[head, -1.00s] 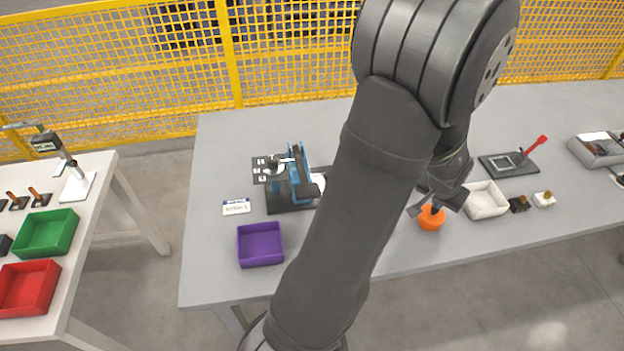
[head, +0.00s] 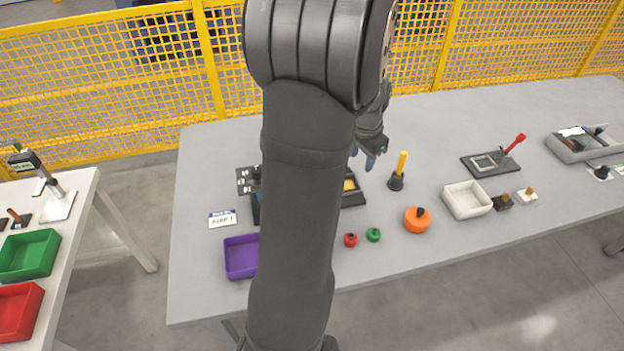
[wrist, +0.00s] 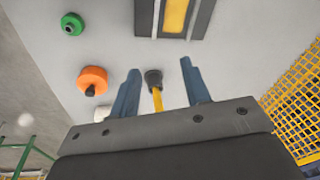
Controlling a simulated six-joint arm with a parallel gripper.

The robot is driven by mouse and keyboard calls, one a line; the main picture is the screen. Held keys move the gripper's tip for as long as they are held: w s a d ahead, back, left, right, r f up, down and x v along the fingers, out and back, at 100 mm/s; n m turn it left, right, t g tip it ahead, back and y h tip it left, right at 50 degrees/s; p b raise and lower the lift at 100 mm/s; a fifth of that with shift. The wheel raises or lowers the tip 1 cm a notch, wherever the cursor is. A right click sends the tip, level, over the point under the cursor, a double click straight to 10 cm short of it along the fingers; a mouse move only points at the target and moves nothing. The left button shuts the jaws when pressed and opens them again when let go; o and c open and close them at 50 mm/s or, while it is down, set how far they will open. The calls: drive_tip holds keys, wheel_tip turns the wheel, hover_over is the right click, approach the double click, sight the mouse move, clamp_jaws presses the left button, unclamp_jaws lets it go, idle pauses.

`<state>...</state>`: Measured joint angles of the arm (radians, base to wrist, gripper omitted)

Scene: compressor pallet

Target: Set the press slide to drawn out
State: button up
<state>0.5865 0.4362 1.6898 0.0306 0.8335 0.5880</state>
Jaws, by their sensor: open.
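The blue and black press fixture (head: 246,181) stands on the left part of the grey table, mostly hidden behind my arm. A black base with a yellow block (head: 349,185) shows just right of my arm; it also appears at the top of the wrist view (wrist: 176,16). I cannot tell whether this block is the press slide or how far it is drawn. My gripper (head: 363,157) is open and empty above the table, behind and right of the yellow block. In the wrist view its blue fingers (wrist: 160,68) are spread apart.
A yellow-handled black knob (head: 398,174) stands right of my gripper. Red (head: 351,240), green (head: 374,235) and orange (head: 417,220) knobs lie in front. A purple tray (head: 241,257), a white tray (head: 467,200) and a red-levered plate (head: 491,162) share the table. A yellow fence (head: 420,60) stands behind.

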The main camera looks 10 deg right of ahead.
drive_tip(key=w+a+r+m+g+y, duration=0.1)
drive_tip(key=w+a+r, duration=0.15)
drive_tip(key=a, duration=0.35)
drive_tip(key=w+a+r+m+g, duration=0.1)
drive_tip(key=w+a+r+m, duration=0.1)
drive_tip(key=a+r, duration=0.25)
drive_tip(key=f, duration=1.2)
drive_tip(key=a+f, duration=0.1)
drive_tip(key=f, duration=0.4)
drive_tip(key=shift+w+f, duration=0.25)
drive_tip(key=shift+f, duration=0.15)
clamp_jaws()
